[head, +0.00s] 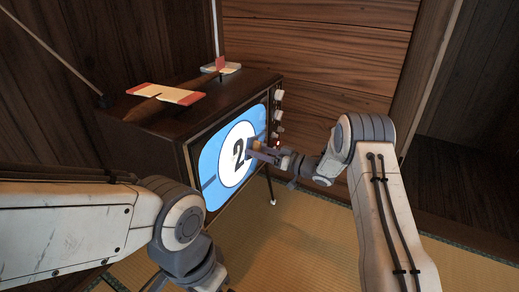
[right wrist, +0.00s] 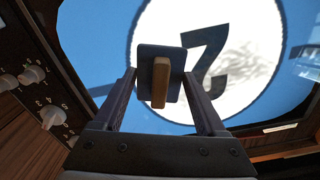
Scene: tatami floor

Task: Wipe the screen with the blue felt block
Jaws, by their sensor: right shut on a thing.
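The television screen (head: 212,160) is blue with a white circle and a black 2. It fills the top of the right wrist view (right wrist: 90,40), where the white circle has faint grey mottling that may be smudges or reflection. My right gripper (head: 262,154) is in front of the screen's right part. It is shut on the blue felt block (right wrist: 146,52), a dark pad with a wooden handle (right wrist: 161,82) between the fingers. The pad faces the screen; I cannot tell if it touches. My left forearm and wrist show at lower left, but its fingertips are out of frame.
The dark wooden television cabinet (head: 135,138) stands on thin legs on tatami (head: 275,235). Knobs (right wrist: 32,75) line the screen's side. Wooden walls stand behind.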

